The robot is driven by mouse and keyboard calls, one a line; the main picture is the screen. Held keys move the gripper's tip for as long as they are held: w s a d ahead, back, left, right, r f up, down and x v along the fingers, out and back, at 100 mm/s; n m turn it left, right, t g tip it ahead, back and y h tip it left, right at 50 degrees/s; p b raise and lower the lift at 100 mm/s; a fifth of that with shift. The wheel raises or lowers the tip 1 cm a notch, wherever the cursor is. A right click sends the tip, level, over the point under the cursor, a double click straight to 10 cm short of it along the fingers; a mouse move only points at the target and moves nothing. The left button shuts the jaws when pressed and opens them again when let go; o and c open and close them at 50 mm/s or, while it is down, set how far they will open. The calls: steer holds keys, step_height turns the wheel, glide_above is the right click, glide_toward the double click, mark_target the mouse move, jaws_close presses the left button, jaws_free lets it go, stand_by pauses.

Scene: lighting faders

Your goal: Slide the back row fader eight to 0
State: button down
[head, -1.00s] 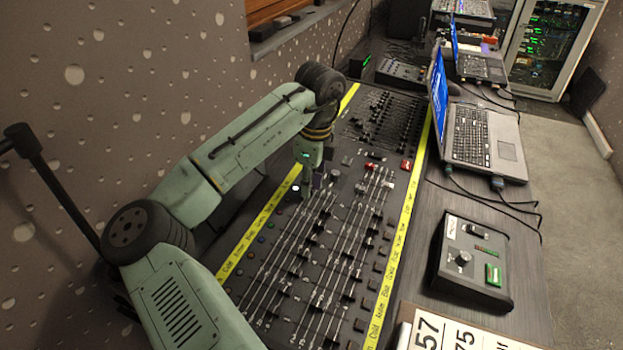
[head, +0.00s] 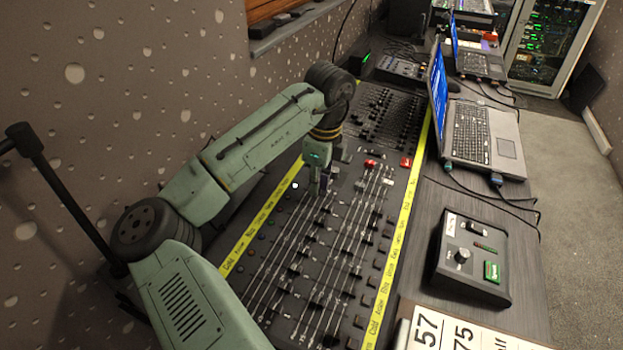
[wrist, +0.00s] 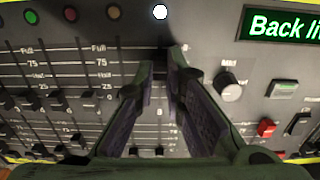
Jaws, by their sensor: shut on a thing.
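The dark back row fader eight (wrist: 159,62) shows near the top of its slot in the wrist view, between my fingertips. An "8" is printed below it on the panel. My gripper (wrist: 161,68) is shut on this fader cap, with its fingers spread wider towards the wrist. In the head view my gripper (head: 319,189) is down at the long fader console (head: 262,237), near its wall-side yellow strip. The cap itself is hidden there by the fingers. Neighbouring faders (wrist: 86,97) stand lower, to the left in the wrist view.
A lit white button (wrist: 160,12) is just above the fader. A grey knob (wrist: 229,88), a red button (wrist: 266,128) and a green "Back" display (wrist: 282,25) are to the right. A laptop (head: 482,137) and a small control box (head: 470,260) stand beside the console.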

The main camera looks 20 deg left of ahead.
mark_target(332, 199)
steer(key=shift+d+f+p, duration=0.15)
steer(key=shift+d+p, duration=0.3)
steer(key=shift+d, duration=1.65)
steer(key=c, duration=1.9)
jaws_free()
steer(key=shift+r+p, duration=1.1)
steer(key=shift+r, duration=0.2)
steer(key=r, duration=0.8)
steer(key=d+r, duration=0.1)
steer(key=r, duration=0.3)
